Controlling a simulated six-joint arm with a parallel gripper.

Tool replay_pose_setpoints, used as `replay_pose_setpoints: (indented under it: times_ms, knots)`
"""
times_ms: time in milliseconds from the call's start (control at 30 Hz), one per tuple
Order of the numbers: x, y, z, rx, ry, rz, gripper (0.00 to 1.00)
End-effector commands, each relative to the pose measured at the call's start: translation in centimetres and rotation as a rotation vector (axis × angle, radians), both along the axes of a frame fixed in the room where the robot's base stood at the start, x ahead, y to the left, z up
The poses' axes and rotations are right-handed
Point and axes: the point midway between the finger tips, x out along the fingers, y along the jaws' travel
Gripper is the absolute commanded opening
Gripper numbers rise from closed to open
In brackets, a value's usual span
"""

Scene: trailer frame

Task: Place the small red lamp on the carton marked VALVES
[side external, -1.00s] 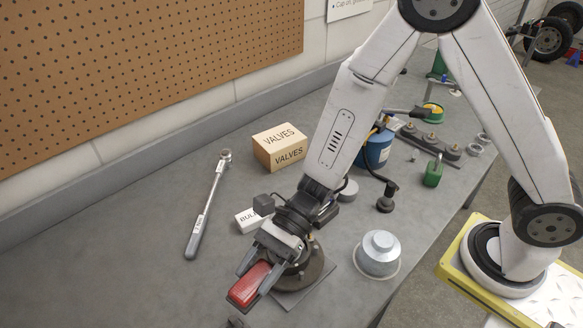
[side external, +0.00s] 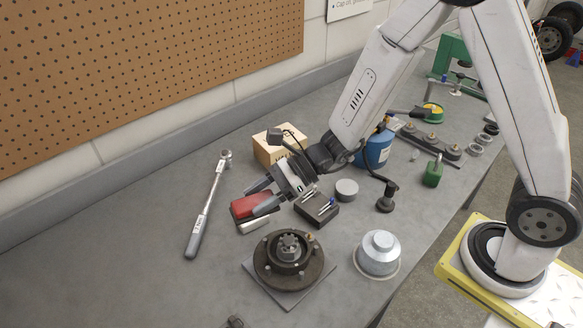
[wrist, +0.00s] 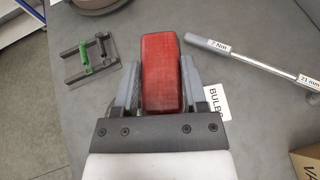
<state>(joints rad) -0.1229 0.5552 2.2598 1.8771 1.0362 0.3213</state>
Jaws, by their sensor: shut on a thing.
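In the wrist view the red lamp (wrist: 161,75) sits between the two grey fingers. The carton marked VALVES (side external: 266,152) stands on the bench behind my gripper, up and to the right of the lamp. My wrist hides part of the carton's front and lettering. A corner of the carton (wrist: 308,162) shows at the lower right of the wrist view.
A torque wrench (side external: 206,208) lies left of the lamp. A wheel hub (side external: 289,262) on a plate and a silver cap (side external: 378,253) stand in front. The bench's left end is clear.

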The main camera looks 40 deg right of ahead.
Motion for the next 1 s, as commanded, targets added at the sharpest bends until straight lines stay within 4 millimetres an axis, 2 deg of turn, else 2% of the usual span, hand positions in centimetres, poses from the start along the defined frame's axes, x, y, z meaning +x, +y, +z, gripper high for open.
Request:
replay_pose_setpoints:
  times_ms: [100,300,600,800,1000]
  knots:
    - [2.4,-3.7,0.9,-0.001,-0.005,-0.144,0.00]
    - [5.4,-10.3,2.3,0.001,-0.004,-0.381,0.00]
    - [7.5,-20.0,4.3,0.016,0.000,-0.701,0.00]
    - [7.7,-23.6,5.1,0.027,0.003,-0.820,0.00]
    - [7.7,-24.6,5.3,0.030,0.004,-0.852,0.00]
